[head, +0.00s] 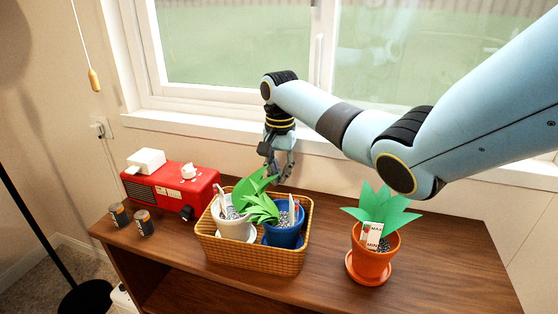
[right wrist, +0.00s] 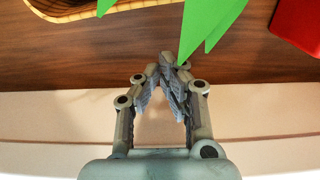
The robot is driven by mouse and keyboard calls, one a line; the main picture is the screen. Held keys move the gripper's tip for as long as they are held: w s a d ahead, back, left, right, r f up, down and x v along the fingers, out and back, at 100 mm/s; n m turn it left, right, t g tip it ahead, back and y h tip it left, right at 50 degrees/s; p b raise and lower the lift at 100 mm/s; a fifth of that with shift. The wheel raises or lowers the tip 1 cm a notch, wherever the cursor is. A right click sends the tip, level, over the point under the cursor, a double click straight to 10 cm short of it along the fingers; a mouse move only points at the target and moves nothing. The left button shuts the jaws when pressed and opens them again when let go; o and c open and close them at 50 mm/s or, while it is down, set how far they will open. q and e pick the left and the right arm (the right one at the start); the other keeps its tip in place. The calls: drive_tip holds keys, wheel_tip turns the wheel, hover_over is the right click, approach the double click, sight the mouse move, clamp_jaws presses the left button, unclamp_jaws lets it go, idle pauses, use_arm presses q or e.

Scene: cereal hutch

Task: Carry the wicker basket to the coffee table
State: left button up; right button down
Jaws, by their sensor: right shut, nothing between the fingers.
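The wicker basket (head: 258,256) sits on the wooden cabinet top in the head view. It holds a white pot (head: 233,228) and a blue pot (head: 284,232), each with green leaves. My right gripper (head: 278,180) is above the basket's back edge, pointing down behind the plants. In the right wrist view my right gripper (right wrist: 168,62) is shut with nothing between its fingertips. The basket's rim (right wrist: 90,12) shows at the top left there, apart from the fingers, with green leaves (right wrist: 215,20) hanging over. The coffee table cannot be made out. My left gripper is not in view.
A red box-shaped thing (head: 172,191) with white parts stands left of the basket, with two small dark cans (head: 144,222) in front. An orange pot (head: 375,252) with a plant stands to the right. The cabinet top (head: 440,262) is clear at far right. A window is behind.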

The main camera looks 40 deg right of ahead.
wheel_tip(320, 180, down, 2)
drive_tip(key=shift+f, duration=0.15)
drive_tip(key=a, duration=0.1)
drive_tip(key=s+a+p, duration=0.1)
drive_tip(key=shift+s+a, duration=0.2)
drive_tip(key=shift+a, duration=0.15)
drive_tip(key=shift+s+a, duration=0.2)
drive_tip(key=shift+a, duration=0.1)
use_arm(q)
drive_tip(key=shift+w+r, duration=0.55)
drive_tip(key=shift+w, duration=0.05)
use_arm(e)
drive_tip(key=shift+a+f, duration=0.1)
